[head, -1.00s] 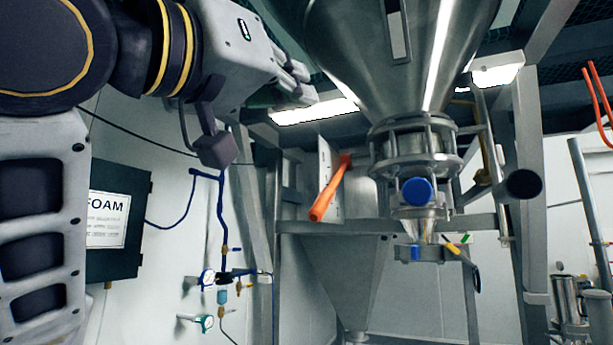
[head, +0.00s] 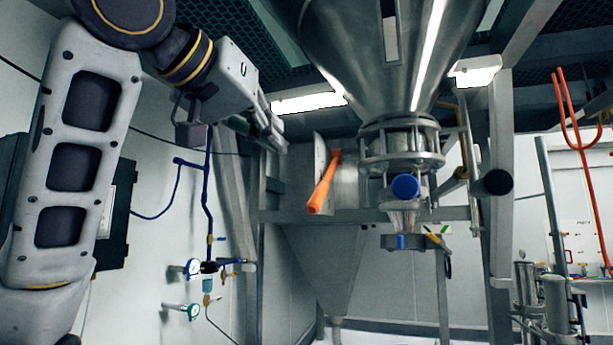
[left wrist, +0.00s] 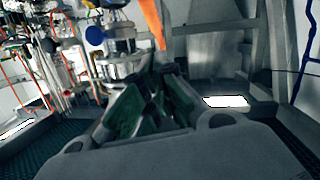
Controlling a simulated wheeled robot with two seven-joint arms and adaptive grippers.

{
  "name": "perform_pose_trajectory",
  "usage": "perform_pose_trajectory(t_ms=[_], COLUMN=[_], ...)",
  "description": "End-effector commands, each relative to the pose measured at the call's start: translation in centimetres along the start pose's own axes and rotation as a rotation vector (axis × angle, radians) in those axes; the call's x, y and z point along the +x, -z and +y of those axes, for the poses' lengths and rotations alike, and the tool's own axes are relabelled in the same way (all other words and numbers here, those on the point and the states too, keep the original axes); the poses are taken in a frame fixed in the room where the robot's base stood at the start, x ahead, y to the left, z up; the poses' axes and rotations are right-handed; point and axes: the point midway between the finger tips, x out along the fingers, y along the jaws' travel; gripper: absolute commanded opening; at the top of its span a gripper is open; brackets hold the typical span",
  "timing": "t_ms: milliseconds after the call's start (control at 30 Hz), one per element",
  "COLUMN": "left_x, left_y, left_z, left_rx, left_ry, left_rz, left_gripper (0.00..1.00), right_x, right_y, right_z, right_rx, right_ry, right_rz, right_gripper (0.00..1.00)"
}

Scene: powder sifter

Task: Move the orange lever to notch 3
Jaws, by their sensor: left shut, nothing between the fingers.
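The orange lever (head: 325,183) is on a plate (head: 319,158) at the left of the steel hopper's outlet. It slants from its upper right end down to a lower left free end. My left gripper (head: 284,147) is shut and empty, to the left of and a little above the lever, apart from it in the head view. In the left wrist view my gripper fingers (left wrist: 158,75) are together, and the orange lever (left wrist: 152,22) shows just beyond their tips. I cannot read any notch marks. My right gripper is not in view.
The steel hopper (head: 385,50) hangs above, with a blue round cap (head: 405,187) on its outlet. Steel frame posts (head: 500,180) stand to the right. Gauges and blue piping (head: 193,268) are on the left wall. Space below the lever's free end looks partly open.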

Motion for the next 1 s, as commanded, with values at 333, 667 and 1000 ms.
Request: perform_pose_trajectory(t_ms=[333, 667, 1000], left_x=[0.0, 1.7, 6.0], left_y=[0.0, 0.1, 0.2], left_z=[0.0, 0.0, 0.0], left_rx=[0.002, 0.001, 0.002], left_ry=[0.0, 0.0, 0.001], left_rz=[0.002, 0.001, 0.0], left_gripper=[0.0, 0.0, 0.0], right_x=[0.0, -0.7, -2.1], right_y=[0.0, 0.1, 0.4], right_z=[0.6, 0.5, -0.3], right_rx=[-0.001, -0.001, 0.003], right_ry=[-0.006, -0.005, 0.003], right_rz=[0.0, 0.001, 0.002], right_gripper=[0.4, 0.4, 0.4])
